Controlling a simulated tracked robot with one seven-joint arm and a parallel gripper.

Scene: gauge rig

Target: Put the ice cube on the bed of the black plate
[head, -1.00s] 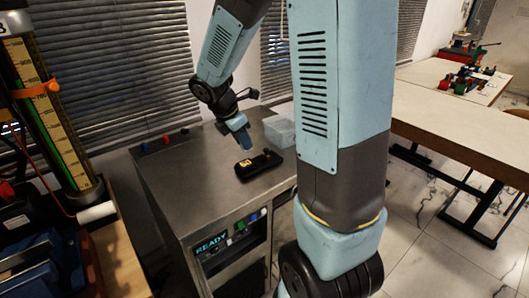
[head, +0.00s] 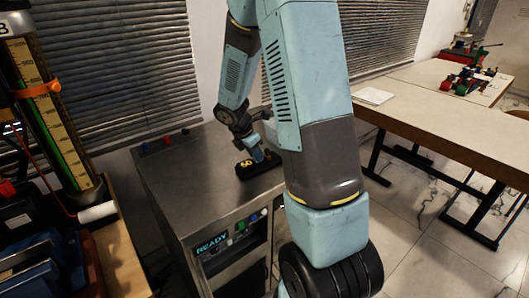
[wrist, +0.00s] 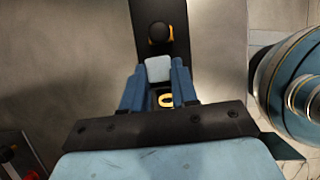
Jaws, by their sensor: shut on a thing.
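The black plate (head: 243,171) lies on top of the metal cabinet, with yellow marks at its left end. In the wrist view the plate (wrist: 176,18) runs up the picture, with a round black knob with an orange edge (wrist: 159,33) at its far part. My gripper (head: 262,158) is low over the plate. In the wrist view its blue fingers (wrist: 158,76) are closed on the pale ice cube (wrist: 158,68), which is over the plate, nearer than the knob. I cannot tell whether the cube touches the plate. The head view does not show the cube clearly.
The metal cabinet top (head: 185,180) is clear left of the plate. A READY display (head: 212,243) is on its front. A tall gauge (head: 50,110) stands at the left. A long table (head: 430,115) stands at the right.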

